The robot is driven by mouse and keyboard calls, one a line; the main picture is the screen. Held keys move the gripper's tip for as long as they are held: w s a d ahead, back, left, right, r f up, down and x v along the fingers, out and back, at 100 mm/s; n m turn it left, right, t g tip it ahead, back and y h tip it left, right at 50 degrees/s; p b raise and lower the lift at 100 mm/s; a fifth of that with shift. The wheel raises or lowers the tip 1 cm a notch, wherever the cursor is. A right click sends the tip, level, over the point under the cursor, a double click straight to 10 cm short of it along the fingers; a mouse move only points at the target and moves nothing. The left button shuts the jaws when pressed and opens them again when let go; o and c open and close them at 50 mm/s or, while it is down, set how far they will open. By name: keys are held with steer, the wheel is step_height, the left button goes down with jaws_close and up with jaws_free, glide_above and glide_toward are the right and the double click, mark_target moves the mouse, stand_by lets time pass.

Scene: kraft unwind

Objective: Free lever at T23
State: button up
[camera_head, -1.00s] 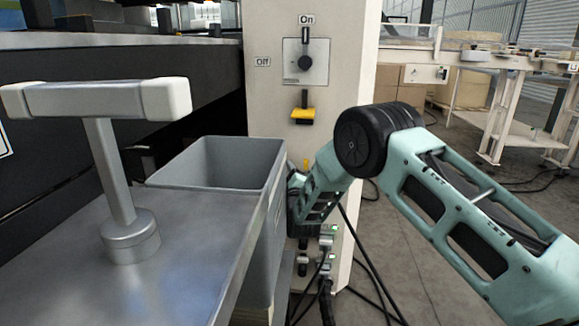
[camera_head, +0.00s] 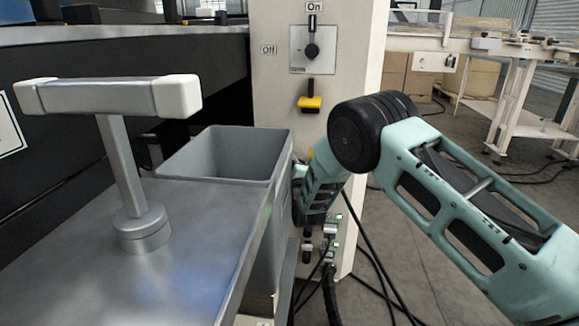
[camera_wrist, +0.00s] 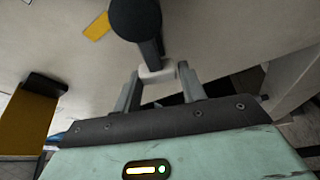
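In the wrist view, a black lever (camera_wrist: 150,48) with a round black end stands out from a pale panel. Its pale, block-like tip (camera_wrist: 157,73) lies between my gripper's fingertips (camera_wrist: 160,70). The two grey fingers are apart, one on each side of the tip, with small gaps showing; firm contact cannot be made out. In the head view my arm hides the gripper and this lever. A rotary switch (camera_head: 312,50) with On and Off labels sits on the pale column (camera_head: 275,95). No T23 label is readable.
A yellow-and-black handle (camera_head: 310,102) is below the switch; a yellow part (camera_wrist: 97,26) is near the lever. A grey bin (camera_head: 220,168) stands left of my arm, beside a metal table (camera_head: 190,230) with a T-shaped post (camera_head: 120,170). Cables (camera_head: 375,265) hang at the column's foot.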

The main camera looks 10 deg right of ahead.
steer(key=shift+o, duration=1.2)
steer(key=s+d+f+p, duration=0.1)
steer(key=s+f+p, duration=0.1)
steer(key=s, duration=1.5)
steer(key=shift+f+p, duration=0.15)
steer(key=shift+p, duration=0.45)
steer(key=shift+s, duration=0.1)
